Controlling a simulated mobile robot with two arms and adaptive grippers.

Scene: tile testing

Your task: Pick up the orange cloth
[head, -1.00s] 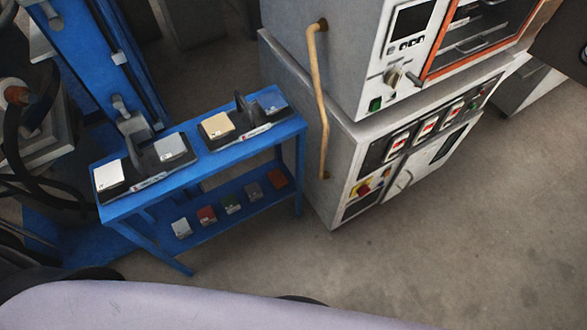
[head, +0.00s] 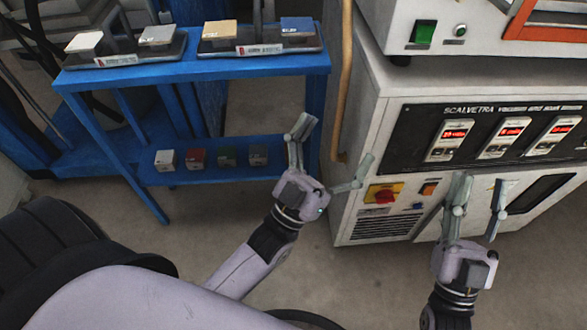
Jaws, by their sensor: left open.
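No orange cloth shows in the head view now. The spot at the right end of the lower blue shelf (head: 215,173), where an orange piece lay earlier, is covered by my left gripper (head: 337,140). That gripper is open, its fingers spread wide, one in front of the shelf's right end and one in front of the cabinet. I see nothing between them. My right gripper (head: 482,182) is in front of the cabinet's lower front, its fingers apart and empty.
The lower shelf holds a white (head: 165,160), a red (head: 197,158), a green (head: 228,155) and a grey block (head: 259,153). Sample tiles stand on the blue table top (head: 200,68). The white cabinet (head: 375,110) with its tan handrail (head: 344,90) stands close to its right.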

